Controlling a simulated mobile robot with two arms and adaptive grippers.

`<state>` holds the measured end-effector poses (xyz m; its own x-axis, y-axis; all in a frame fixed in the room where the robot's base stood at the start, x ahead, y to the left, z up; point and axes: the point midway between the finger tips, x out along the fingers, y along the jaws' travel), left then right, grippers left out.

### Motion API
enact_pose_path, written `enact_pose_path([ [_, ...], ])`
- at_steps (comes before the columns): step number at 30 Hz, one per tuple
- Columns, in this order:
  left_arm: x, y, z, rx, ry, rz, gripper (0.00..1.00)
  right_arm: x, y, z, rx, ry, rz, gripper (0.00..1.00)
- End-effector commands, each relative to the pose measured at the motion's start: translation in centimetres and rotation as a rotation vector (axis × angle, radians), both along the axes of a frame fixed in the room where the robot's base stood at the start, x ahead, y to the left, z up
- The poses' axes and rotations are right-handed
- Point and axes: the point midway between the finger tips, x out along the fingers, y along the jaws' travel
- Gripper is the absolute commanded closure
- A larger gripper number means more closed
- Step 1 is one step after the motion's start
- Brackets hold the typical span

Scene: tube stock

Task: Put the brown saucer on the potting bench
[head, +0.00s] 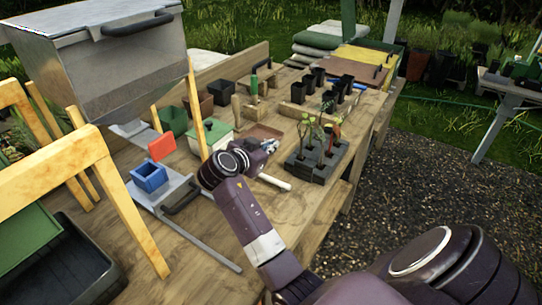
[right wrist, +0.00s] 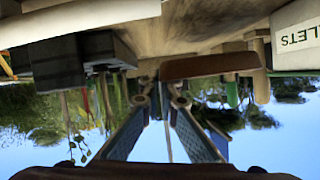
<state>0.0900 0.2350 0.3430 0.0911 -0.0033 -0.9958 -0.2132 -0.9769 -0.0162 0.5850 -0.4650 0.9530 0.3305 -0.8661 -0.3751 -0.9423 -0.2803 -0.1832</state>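The brown saucer (head: 262,132) is a shallow brown rectangle on the wooden potting bench (head: 300,205), near the middle of its top. It also shows in the right wrist view (right wrist: 212,66), just beyond and slightly right of the fingertips. My right gripper (head: 270,146) is low over the bench, close to the saucer's near edge. In the right wrist view its two blue-padded fingers (right wrist: 161,92) stand apart with a gap and nothing visible between them. I cannot tell whether a fingertip touches the saucer. My left gripper is not in view.
A dark block with seedlings (head: 318,160) stands right of my gripper. A green-lidded white box (head: 212,134) is left. A pale-handled tool lies below, and a blue bin (head: 149,177) stands farther left. Small black pots are behind. The near right bench top is clear.

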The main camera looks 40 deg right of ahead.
Motion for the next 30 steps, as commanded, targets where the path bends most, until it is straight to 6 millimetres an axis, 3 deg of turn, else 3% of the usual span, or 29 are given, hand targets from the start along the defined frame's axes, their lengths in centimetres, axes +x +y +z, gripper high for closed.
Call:
enact_pose_path([
  [9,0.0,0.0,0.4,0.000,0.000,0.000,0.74,0.0,0.0,-4.0,-0.001,0.004,0.001,1.00],
  [21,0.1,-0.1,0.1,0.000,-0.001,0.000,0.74,0.0,0.0,-4.8,0.000,-0.001,0.000,1.00],
  [27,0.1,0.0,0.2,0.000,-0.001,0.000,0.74,0.0,0.0,-4.6,0.000,0.000,0.000,0.78],
  [30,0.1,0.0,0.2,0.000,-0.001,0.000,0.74,0.0,0.0,-4.6,0.000,0.000,0.000,0.78],
])
